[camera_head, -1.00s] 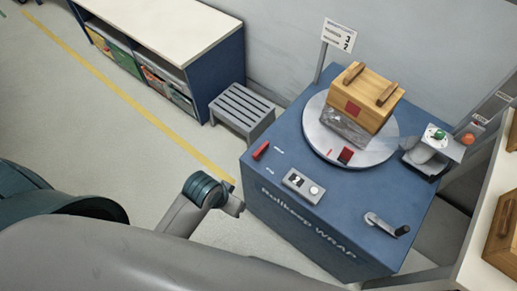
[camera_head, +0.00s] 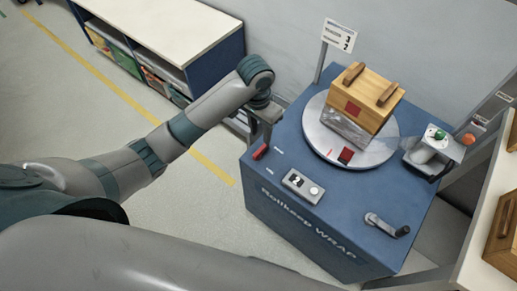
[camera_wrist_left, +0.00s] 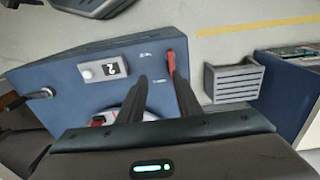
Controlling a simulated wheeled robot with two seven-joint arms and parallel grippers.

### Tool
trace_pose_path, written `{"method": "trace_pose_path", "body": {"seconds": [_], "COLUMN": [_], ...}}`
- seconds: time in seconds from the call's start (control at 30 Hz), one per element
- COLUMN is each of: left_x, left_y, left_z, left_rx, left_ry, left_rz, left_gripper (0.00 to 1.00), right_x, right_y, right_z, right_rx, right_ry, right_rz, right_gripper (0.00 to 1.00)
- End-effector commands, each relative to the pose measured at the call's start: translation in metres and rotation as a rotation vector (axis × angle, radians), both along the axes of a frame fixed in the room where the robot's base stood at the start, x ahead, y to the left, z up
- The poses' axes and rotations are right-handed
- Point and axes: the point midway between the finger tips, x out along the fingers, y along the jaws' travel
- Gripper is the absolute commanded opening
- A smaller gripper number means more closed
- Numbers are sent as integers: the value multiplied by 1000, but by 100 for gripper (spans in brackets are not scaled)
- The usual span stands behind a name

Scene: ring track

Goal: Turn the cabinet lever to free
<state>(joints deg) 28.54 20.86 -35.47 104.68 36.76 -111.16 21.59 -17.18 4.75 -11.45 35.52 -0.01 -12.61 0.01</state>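The cabinet lever, a short red handle (camera_head: 261,152), sits on the left part of the blue cabinet's top (camera_head: 330,215). Two small white labels lie beside it, too small to read. My right gripper is out of view.
The cabinet top also holds a round turntable (camera_head: 387,150) with a wooden box (camera_head: 362,97), a display panel (camera_head: 303,187), a crank (camera_head: 386,226) and a sign post (camera_head: 319,62). A shelf (camera_head: 165,30) stands behind.

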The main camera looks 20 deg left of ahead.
Motion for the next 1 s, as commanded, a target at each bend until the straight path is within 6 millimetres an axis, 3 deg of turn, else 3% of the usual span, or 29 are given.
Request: {"method": "trace_pose_path", "body": {"seconds": [0.2, 0.57, 0.77, 1.0], "left_x": [22, 24, 24, 23], "left_y": [14, 15, 15, 15], "left_z": [20, 22, 18, -4], "left_rx": [45, 48, 48, 48], "left_ry": [24, 27, 27, 30], "left_rz": [20, 22, 22, 22], "left_gripper": [31, 31, 31, 31], "right_x": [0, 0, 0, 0], "right_y": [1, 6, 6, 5], "right_z": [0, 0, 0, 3], "right_rx": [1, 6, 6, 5], "right_ry": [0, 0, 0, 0], "right_rz": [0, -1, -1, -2], "right_gripper": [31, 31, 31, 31]}}
